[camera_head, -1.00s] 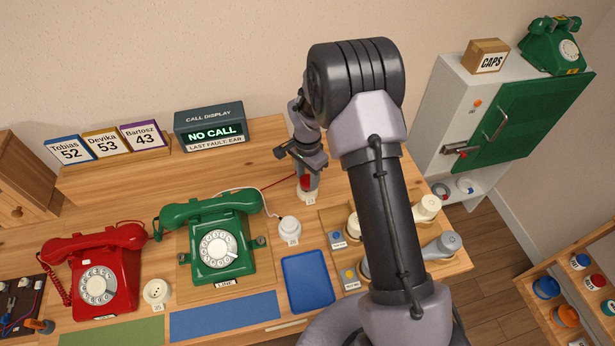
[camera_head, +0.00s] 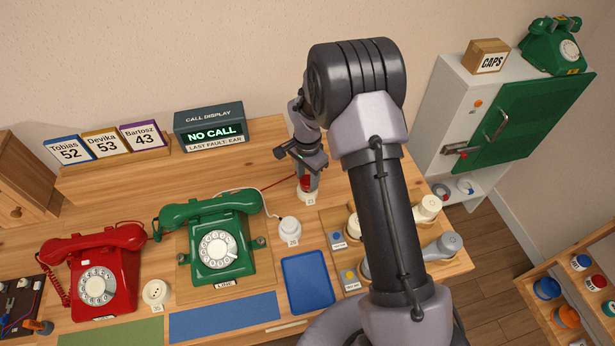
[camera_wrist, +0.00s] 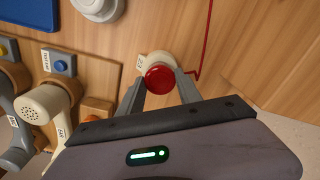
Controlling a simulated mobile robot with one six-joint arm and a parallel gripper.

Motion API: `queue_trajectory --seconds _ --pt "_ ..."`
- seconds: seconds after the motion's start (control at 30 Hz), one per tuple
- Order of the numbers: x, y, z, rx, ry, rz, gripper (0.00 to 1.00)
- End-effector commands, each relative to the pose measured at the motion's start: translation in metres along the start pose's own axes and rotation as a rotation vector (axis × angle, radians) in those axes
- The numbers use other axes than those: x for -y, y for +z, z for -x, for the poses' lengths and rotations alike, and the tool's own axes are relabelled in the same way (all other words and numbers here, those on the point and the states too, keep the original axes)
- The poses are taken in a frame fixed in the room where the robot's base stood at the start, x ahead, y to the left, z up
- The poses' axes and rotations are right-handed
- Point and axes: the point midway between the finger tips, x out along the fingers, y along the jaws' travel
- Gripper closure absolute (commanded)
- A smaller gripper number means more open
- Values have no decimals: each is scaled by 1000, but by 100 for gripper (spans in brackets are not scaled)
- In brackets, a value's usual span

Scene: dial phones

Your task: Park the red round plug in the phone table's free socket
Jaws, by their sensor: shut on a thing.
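The red round plug (camera_head: 306,182) is at the white socket labelled 23 (camera_head: 306,196), right of the green phone. In the wrist view the red plug (camera_wrist: 160,77) sits between my fingertips, with the white socket rim (camera_wrist: 148,61) just behind it. My gripper (camera_head: 308,178) is shut on the plug, pointing down; it also shows in the wrist view (camera_wrist: 160,84). I cannot tell whether the plug is fully seated. A red cord (camera_wrist: 207,40) runs to it. A white socket labelled 35 (camera_head: 156,292) shows bare holes. A white round piece labelled 26 (camera_head: 290,229) stands nearer.
The green phone (camera_head: 222,246) and red phone (camera_head: 94,285) stand at left. A blue tray (camera_head: 307,282) lies in front. White and grey handset-like pieces (camera_head: 427,208) stand at right, partly hidden by my arm. The call display (camera_head: 209,130) reads NO CALL.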

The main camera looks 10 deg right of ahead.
Motion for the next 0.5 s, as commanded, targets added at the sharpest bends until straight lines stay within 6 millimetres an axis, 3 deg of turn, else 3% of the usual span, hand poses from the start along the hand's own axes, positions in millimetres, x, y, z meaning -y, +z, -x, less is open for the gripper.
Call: queue_trajectory --seconds 0.5 --pt "0 0 -4 0 0 0 91"
